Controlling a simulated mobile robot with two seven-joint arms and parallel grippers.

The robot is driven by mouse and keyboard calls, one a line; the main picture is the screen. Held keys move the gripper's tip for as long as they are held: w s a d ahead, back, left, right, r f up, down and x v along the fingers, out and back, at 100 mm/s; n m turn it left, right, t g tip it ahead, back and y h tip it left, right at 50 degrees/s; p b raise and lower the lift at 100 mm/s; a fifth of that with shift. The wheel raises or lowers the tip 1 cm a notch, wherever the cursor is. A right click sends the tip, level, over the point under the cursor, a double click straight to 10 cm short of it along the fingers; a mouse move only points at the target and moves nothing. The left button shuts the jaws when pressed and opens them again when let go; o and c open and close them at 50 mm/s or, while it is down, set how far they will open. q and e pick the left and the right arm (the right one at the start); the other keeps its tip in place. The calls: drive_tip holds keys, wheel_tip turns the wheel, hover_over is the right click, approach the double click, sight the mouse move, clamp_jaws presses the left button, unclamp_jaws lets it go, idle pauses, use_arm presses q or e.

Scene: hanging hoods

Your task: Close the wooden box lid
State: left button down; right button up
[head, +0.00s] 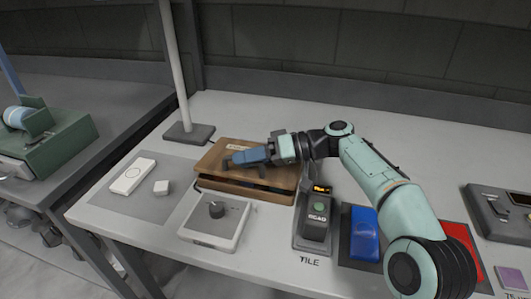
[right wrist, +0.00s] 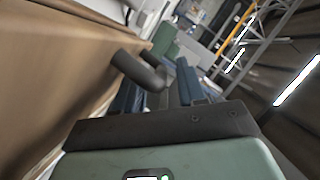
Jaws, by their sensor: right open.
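The brown wooden box (head: 275,196) stands on the table in the middle of the head view. Its lid (head: 212,160) lies low over it, with a dark gap along the front edge, so it looks slightly raised. My right gripper (head: 232,161) is over the lid, its blue fingers pointing left. In the right wrist view, a dark curved handle (right wrist: 143,70) stands out from the brown lid surface (right wrist: 50,75) near the open fingers (right wrist: 155,92). I cannot tell whether the fingers touch it. My left gripper is not in view.
A grey dial box (head: 214,222) stands in front of the wooden box. A dark device with a green button (head: 317,213) and a blue object (head: 364,234) are to its right. A pole on a dark base (head: 188,132) stands behind left. The table behind is clear.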

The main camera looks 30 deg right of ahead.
wheel_tip(320, 180, up, 3)
drive_tip(key=p, duration=0.3)
hover_over(297, 172)
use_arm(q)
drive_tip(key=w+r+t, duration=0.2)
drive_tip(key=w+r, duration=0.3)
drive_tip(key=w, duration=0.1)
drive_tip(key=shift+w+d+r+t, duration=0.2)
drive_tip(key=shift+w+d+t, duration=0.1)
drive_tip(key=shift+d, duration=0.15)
use_arm(e)
drive_tip(key=shift+s+d, duration=0.35)
drive_tip(key=shift+d, duration=0.2)
